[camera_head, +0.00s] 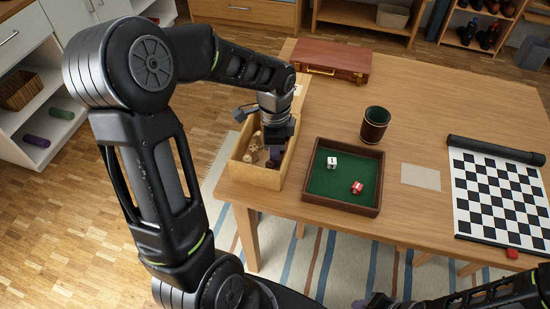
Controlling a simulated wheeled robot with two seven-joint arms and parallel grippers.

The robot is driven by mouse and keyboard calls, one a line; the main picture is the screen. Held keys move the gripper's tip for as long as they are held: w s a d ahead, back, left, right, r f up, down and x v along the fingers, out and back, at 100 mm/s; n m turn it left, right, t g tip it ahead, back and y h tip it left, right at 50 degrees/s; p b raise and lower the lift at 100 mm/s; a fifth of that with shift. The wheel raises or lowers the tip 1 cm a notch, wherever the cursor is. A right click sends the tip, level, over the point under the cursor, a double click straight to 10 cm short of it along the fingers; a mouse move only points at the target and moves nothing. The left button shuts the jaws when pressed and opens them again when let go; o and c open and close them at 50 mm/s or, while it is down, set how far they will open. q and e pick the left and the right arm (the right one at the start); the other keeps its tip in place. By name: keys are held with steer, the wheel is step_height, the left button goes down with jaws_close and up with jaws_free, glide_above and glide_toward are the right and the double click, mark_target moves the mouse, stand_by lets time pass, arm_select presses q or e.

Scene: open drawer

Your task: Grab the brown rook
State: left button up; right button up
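An open light-wood box (257,178), like a drawer, is at the left end of the table. Several small chess pieces (250,151) lie inside it, pale and darker ones. They are small and partly hidden by my gripper, so I cannot tell which is the brown rook. My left gripper (274,153) points down into the box, among or just above the pieces. Its fingertips are too small and dark to show whether they are open or shut on something. My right arm (480,298) shows at the lower right; its gripper (373,301) is partly cut off at the bottom edge.
Right of the box is a green-lined tray (325,188) with a white die and a red die. A dark cup (374,125), a brown case (331,60), a paper card (421,177) and a chessboard mat (500,196) with a black tube (495,150) are on the table (420,100).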

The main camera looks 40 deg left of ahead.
arm_select(q)
steer(key=shift+c, duration=0.6)
jaws_close()
step_height(320, 180, up, 10)
stand_by(0.5)
stand_by(0.4)
